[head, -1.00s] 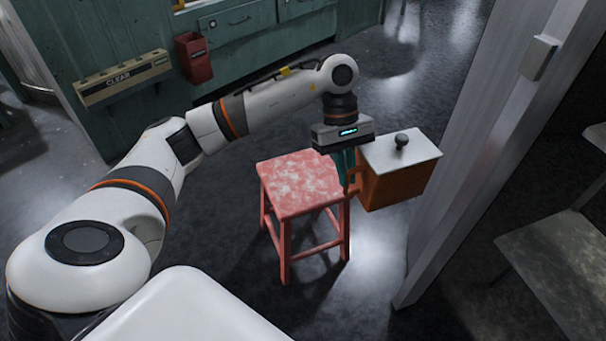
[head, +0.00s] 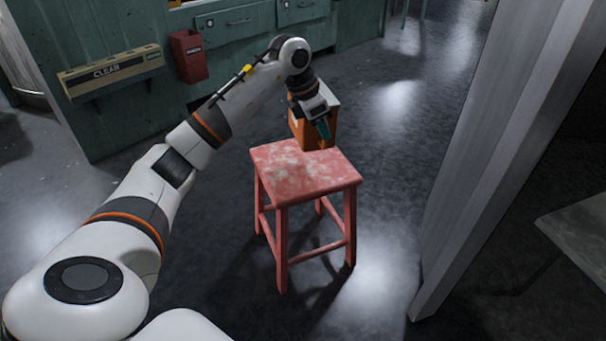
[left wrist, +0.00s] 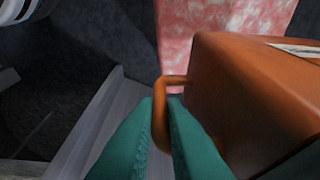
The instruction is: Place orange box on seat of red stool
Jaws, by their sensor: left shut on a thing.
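The red stool (head: 300,172) stands upright on the floor in the middle of the head view, its worn seat bare. The orange box (head: 299,129) is held at the seat's far edge in that view; I cannot tell its height above the seat. My left gripper (head: 323,128) has its teal fingers shut on the box's handle. In the left wrist view the fingers (left wrist: 160,130) close around the orange handle (left wrist: 160,118), with the box (left wrist: 250,100) to the right and the mottled red seat (left wrist: 215,22) behind it. The right gripper is not in view.
A grey post (head: 490,150) stands right of the stool, with a grey surface (head: 580,235) beyond it. Green cabinets (head: 120,115) with a rack labelled CLEAR (head: 110,72) and a red bin (head: 189,57) line the back left. The floor around the stool is open.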

